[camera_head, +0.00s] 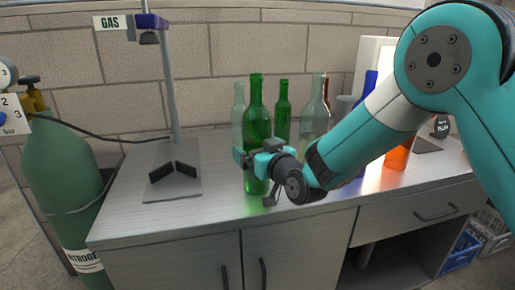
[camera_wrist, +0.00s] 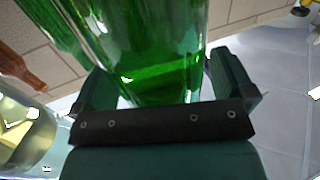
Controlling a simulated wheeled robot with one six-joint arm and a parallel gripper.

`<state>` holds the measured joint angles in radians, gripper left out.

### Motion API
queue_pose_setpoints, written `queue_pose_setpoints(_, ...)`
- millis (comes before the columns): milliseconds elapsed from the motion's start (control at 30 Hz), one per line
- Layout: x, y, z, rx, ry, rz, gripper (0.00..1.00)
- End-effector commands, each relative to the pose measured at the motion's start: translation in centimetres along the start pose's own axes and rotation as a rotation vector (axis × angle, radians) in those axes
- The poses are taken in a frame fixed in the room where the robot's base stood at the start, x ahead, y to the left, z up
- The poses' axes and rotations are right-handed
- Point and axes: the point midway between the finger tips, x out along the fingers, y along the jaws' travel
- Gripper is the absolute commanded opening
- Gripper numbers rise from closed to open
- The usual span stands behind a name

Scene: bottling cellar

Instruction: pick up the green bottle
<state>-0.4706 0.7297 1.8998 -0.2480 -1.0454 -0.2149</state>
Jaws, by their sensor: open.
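A tall green bottle (camera_head: 257,110) stands upright on the grey worktop, with my gripper (camera_head: 250,157) at its lower half. In the wrist view the green bottle (camera_wrist: 150,50) fills the middle, between the two fingers of my gripper (camera_wrist: 160,85). The fingers are open, one on each side of the bottle, and I see a gap at least on the right side. A second, slimmer green bottle (camera_head: 282,105) stands behind and to the right. It seems to show at the upper left of the wrist view (camera_wrist: 52,22).
A blue bottle (camera_head: 371,85) and an orange one (camera_head: 397,156) are partly behind my arm. A metal stand (camera_head: 172,190) is at left. The front of the worktop (camera_head: 225,210) is bare.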

Motion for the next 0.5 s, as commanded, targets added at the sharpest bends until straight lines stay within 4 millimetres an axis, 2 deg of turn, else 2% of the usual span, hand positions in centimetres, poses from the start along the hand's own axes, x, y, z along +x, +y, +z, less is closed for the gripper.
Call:
queue_pose_setpoints(67, -0.02, -0.01, 0.01, 0.0, 0.0, 0.0, 0.98)
queue_pose_setpoints(333, -0.04, 0.0, 0.0, 0.0, 0.0, 0.0, 0.36)
queue_pose_setpoints(500, -0.02, 0.02, -0.16, -0.001, 0.003, 0.0, 0.35)
